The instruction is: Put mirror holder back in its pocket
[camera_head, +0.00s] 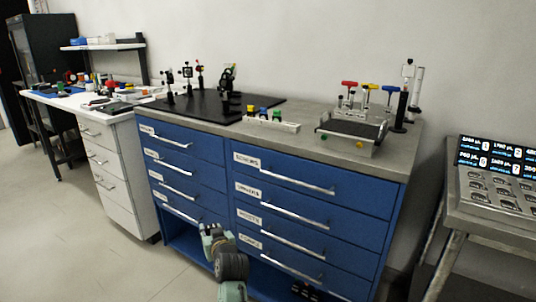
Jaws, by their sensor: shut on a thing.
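Part of my arm rises from the bottom edge in the head view, in front of the blue cabinet. My gripper's fingers cannot be made out, nor can anything held in them. Several black post-mounted optics stand on the black breadboard (210,106); a larger dark mount (228,78) stands near its back. I cannot tell whether one of these is the mirror holder. No pocket for it can be picked out. The labelled drawers of the blue cabinet (300,205) are shut, and the labels are too small to read surely.
A white rack (285,126) with coloured knobs sits at the worktop's front. An instrument with a display (497,154) is far right. Small dark things (305,291) lie low in the cabinet. Floor at left is clear.

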